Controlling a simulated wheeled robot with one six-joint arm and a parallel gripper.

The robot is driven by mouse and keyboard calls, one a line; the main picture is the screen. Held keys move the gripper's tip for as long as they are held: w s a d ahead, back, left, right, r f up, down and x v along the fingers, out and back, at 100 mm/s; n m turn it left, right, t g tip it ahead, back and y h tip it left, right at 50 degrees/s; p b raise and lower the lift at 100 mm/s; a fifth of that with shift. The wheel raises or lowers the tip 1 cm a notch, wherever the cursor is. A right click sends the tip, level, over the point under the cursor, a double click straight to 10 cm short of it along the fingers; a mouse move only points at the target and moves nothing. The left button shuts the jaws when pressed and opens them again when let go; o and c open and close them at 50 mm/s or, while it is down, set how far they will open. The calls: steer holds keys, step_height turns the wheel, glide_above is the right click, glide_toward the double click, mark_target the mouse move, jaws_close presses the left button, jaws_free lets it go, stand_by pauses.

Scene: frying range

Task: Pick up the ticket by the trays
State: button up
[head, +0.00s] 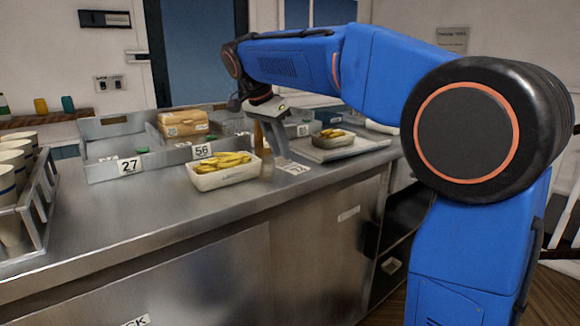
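A small white ticket (293,168) lies flat on the steel counter, right of the front tray of fries; its print is too small to read surely. My gripper (273,155) points down just above and left of the ticket, close to the counter. Its two fingers look spread apart with nothing seen between them. The white tray of fries (222,181) stands just left of the gripper. A smaller grey tray of fries (333,143) sits farther right on a flat metal tray (352,152). Whether a fingertip touches the ticket cannot be told.
A steel rack (100,168) with number cards 27 (130,165) and 56 (202,151) stands behind and left, holding a wrapped package (183,124). Cups in a holder (40,205) stand at far left. The front counter (150,215) is clear.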

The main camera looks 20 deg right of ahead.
steer(key=shift+w+d+f, duration=0.1)
steer(key=shift+d+f, duration=0.15)
steer(key=shift+f, duration=0.45)
steer(key=shift+c, duration=0.3)
jaws_close()
